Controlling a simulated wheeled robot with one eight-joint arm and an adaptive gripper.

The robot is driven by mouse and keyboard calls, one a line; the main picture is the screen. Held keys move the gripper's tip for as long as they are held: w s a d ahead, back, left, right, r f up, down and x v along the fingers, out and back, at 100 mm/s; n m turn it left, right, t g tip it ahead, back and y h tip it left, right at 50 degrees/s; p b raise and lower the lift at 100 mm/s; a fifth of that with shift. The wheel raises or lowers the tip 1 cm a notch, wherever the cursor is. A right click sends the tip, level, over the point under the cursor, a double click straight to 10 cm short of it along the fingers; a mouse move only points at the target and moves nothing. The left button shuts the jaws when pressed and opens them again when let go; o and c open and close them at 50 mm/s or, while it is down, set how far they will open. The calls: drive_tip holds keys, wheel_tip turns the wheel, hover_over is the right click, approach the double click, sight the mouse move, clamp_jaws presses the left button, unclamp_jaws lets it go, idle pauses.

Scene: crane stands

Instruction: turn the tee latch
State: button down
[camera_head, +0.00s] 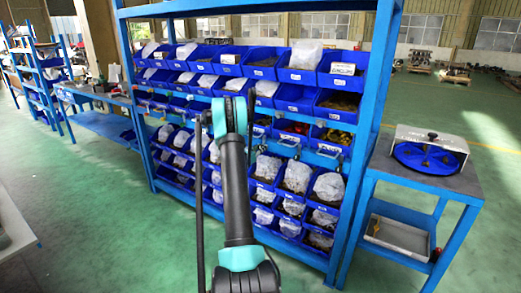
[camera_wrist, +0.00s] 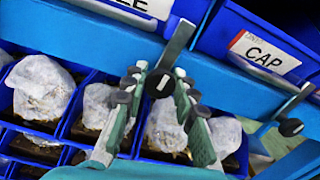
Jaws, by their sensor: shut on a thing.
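The tee latch (camera_wrist: 179,45) shows in the wrist view as a grey bar with a round black hub, in front of a blue shelf beam. The bar slants from upper right to lower left. My gripper (camera_wrist: 160,82) has its ribbed teal fingers on both sides of the latch at the hub and is shut on it. The lower end of the bar is partly hidden between the fingers. In the head view my arm reaches to the rack's middle and hides the gripped latch.
A second, similar latch (camera_wrist: 291,127) sits on the beam to the right. Blue bins, one labelled CAP (camera_wrist: 265,55), are above; bins with white bags (camera_wrist: 42,88) are below. A side table (camera_head: 425,180) stands right of the rack. The green floor is clear in front.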

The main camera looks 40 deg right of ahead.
drive_tip(key=m, duration=1.2)
drive_tip(key=shift+s+m, duration=0.1)
drive_tip(key=shift+m, duration=2.1)
drive_tip(key=c, duration=1.2)
unclamp_jaws()
drive_tip(key=shift+a, duration=0.1)
